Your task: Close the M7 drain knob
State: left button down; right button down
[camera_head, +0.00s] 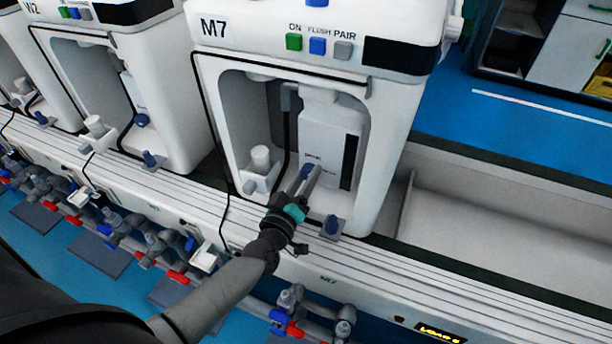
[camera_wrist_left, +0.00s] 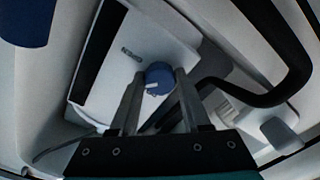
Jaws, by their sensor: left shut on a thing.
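The M7 unit is a white housing (camera_head: 400,120) with an open front bay. Inside stands a white box (camera_head: 330,130) with a small label and a blue knob (camera_head: 306,171) low on its face. The knob also shows in the left wrist view (camera_wrist_left: 158,73), with a white pointer mark on it. My left gripper (camera_head: 305,178) reaches into the bay from the front. Its two fingers are shut on the blue knob, one on each side, and partly cover it. My right gripper is not in view.
A second blue knob (camera_head: 333,226) sits at the bay's front edge, right of my gripper. A white cylinder (camera_head: 261,157) stands at left in the bay. A black hose (camera_wrist_left: 262,92) runs close by my fingers. Unit W2 (camera_head: 100,75) stands to the left.

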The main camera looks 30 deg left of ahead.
pick_arm(q)
jog(key=n, duration=0.4)
jog(key=shift+n, duration=2)
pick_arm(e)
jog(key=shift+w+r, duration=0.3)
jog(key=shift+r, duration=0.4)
pick_arm(q)
jog(key=shift+b, duration=0.3)
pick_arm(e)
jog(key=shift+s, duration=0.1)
pick_arm(q)
jog(key=shift+c, duration=1.8)
grip_release()
jog(key=shift+s, duration=0.2)
jog(key=s+p, duration=0.3)
jog(key=s, duration=1.1)
jog(key=shift+s+d, duration=0.4)
jog(key=shift+d, duration=0.05)
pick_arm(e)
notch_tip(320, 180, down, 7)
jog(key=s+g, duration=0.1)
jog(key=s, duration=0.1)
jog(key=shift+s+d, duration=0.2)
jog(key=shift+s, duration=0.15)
